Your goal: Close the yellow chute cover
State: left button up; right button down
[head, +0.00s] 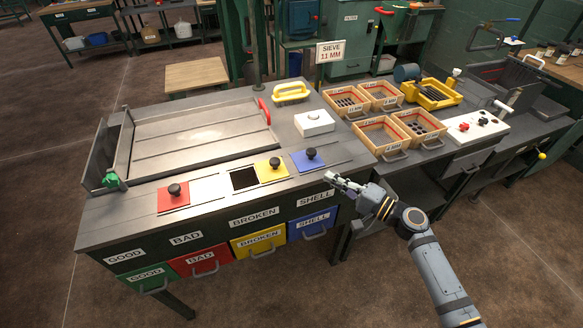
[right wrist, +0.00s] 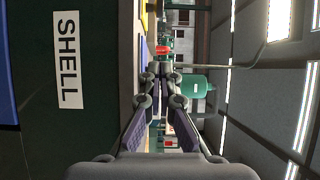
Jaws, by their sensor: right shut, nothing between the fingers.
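The yellow chute cover (head: 268,175) is a flat square plate with a black knob (head: 275,162), on the front part of the bench top in the head view. A dark square chute opening (head: 244,179) lies uncovered just left of it. My right gripper (head: 334,178) is shut and empty, off the bench's front right edge, to the right of the yellow cover and apart from it. The gripper's closed fingers (right wrist: 160,72) also show in the right wrist view, beside the SHELL label (right wrist: 68,60). My left gripper is not in view.
A blue cover (head: 309,160) with a black knob lies between the yellow cover and my gripper. A red cover (head: 173,197) lies further left. A white box (head: 314,123) and a yellow handled tool (head: 291,92) stand behind. Labelled drawers line the bench front.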

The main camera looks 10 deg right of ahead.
aim_at(291, 172)
jog(key=p+x, duration=0.3)
jog(key=x, duration=0.6)
jog(key=shift+w+a+r, duration=0.15)
jog(key=shift+w+a, duration=0.1)
jog(key=a+p, duration=0.1)
jog(key=a, duration=0.2)
jog(key=shift+a+p, duration=0.2)
jog(key=shift+p, duration=0.1)
jog(key=shift+a, duration=0.4)
jog(key=shift+f, duration=0.25)
